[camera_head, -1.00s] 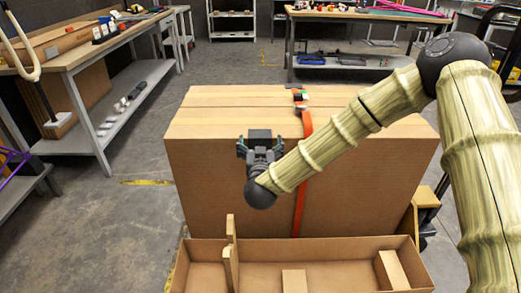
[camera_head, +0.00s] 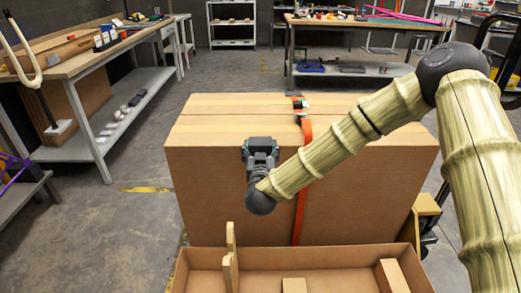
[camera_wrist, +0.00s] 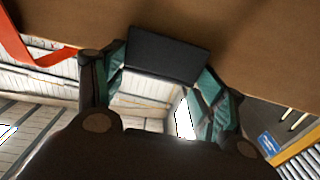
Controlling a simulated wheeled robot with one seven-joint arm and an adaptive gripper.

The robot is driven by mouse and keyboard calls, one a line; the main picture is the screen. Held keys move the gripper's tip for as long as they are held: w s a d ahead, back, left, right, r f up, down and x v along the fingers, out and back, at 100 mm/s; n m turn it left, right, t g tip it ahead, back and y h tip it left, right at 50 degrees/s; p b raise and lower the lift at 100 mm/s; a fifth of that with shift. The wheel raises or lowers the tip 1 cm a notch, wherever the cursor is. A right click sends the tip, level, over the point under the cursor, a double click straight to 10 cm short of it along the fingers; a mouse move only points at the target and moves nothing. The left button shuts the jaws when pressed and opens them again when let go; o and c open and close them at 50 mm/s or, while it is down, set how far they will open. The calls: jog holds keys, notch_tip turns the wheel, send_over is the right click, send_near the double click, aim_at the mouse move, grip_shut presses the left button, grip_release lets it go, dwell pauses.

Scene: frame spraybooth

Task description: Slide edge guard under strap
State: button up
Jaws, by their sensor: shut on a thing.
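A dark, flat edge guard (camera_wrist: 160,53) is held between the teal fingers of my gripper (camera_wrist: 163,80) in the wrist view. In the head view my gripper (camera_head: 261,158) is shut on the dark guard (camera_head: 261,144), at the front top edge of a large cardboard box (camera_head: 220,195). The orange-red strap (camera_head: 302,190) runs over the box top and down its front, just right of the gripper. The strap (camera_wrist: 28,47) also shows at the upper left of the wrist view. The guard is apart from the strap. Whether it touches the box is unclear.
An open cardboard tray (camera_head: 330,258) with upright and loose pieces lies in front of the box. A workbench (camera_head: 75,60) stands at the left, another (camera_head: 370,24) behind. My arm covers part of the box's right side.

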aim_at(291, 149)
jog(key=shift+d, duration=0.2)
jog(key=shift+d+p, duration=0.9)
jog(key=shift+d, duration=3.9)
jog(key=o, duration=0.9)
